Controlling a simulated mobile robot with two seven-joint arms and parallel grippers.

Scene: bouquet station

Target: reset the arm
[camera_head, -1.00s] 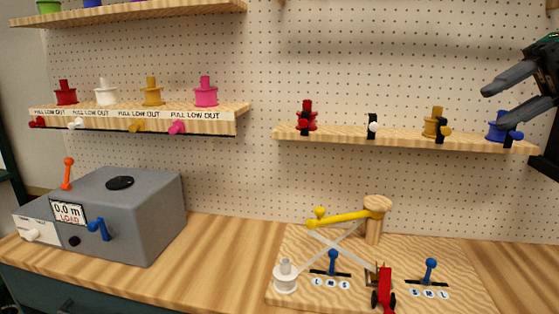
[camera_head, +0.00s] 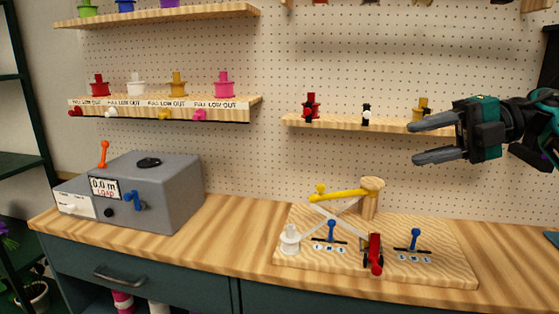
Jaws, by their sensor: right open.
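The yellow arm (camera_head: 341,194) sits on a wooden post (camera_head: 371,196) on the wooden board (camera_head: 445,268). It points left, and its yellow knob end is above a pale crossed linkage. A white spool (camera_head: 290,240) stands at the board's left front. A red lever piece (camera_head: 374,254) stands at the front middle. Two blue levers, a left one (camera_head: 331,231) and a right one (camera_head: 414,239), stand upright in slots with letter labels. My right gripper (camera_head: 415,144) is open and empty, pointing left, in front of the right shelf. It is apart from the board. My left gripper is out of view.
Shelves with coloured spools (camera_head: 223,85) line the pegboard. The bench (camera_head: 235,246) between box and board is clear.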

